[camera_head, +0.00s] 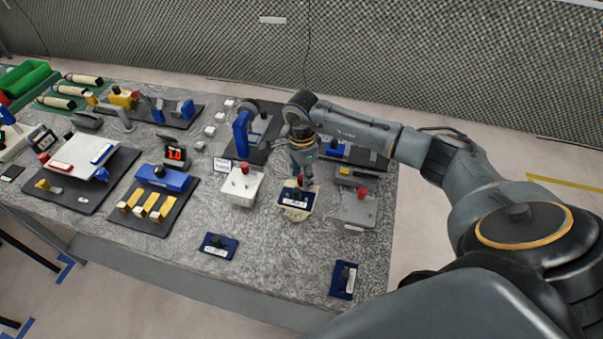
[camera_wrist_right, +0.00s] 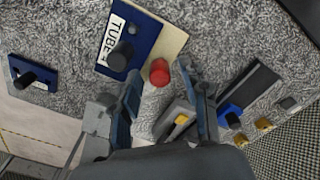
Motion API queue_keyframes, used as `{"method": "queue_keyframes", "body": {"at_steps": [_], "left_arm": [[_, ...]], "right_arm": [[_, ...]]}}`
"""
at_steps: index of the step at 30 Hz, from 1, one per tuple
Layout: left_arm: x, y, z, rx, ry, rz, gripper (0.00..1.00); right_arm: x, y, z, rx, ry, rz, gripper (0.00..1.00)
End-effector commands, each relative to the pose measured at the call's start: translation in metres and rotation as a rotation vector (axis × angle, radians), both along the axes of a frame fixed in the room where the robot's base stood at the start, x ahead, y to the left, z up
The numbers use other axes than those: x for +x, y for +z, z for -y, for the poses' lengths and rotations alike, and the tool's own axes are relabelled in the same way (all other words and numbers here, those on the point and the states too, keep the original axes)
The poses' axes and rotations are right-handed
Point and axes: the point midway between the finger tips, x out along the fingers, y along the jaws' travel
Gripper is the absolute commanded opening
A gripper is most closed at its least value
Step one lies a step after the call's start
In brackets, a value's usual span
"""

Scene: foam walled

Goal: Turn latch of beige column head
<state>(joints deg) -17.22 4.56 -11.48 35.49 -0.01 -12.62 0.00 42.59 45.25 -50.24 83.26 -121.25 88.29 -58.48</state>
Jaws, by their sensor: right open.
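The beige column head (camera_head: 294,214) stands on the table below my right gripper (camera_head: 301,178). It has a dark blue plate with a white label and a black knob, and a red knob behind the plate. In the right wrist view, the beige head (camera_wrist_right: 174,40) shows beside its blue plate (camera_wrist_right: 143,40), with the black knob (camera_wrist_right: 121,56) and the red knob (camera_wrist_right: 159,71). The right gripper's open fingers (camera_wrist_right: 165,90) are either side of the red knob's line; I cannot tell whether they touch it. My left gripper is not in view.
A white box with a red knob (camera_head: 241,187) stands to the left, and a grey box (camera_head: 357,208) to the right. Small blue labelled plates (camera_head: 218,245) (camera_head: 344,281) lie at the front. The table (camera_head: 275,265) is bare between them.

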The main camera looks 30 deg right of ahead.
Motion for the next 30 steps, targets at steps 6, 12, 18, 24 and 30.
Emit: {"method": "queue_keyframes", "body": {"at_steps": [6, 12, 18, 24, 30], "left_arm": [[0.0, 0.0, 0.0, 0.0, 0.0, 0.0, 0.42], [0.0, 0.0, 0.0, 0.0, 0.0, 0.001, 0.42], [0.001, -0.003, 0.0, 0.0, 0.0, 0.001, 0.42], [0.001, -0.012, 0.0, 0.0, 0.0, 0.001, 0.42], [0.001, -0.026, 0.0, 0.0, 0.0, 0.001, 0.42]], "right_arm": [[0.0, 0.0, 0.0, 0.0, 0.0, 0.0, 0.14], [0.0, 0.0, 0.0, 0.0, 0.0, 0.0, 0.0], [0.0, 0.0, 0.0, 0.0, -0.024, 0.001, 0.0], [0.001, -0.001, 0.0, 0.0, -0.112, 0.002, 0.0], [0.001, -0.002, 0.0, 0.0, -0.27, 0.003, 0.0]]}}
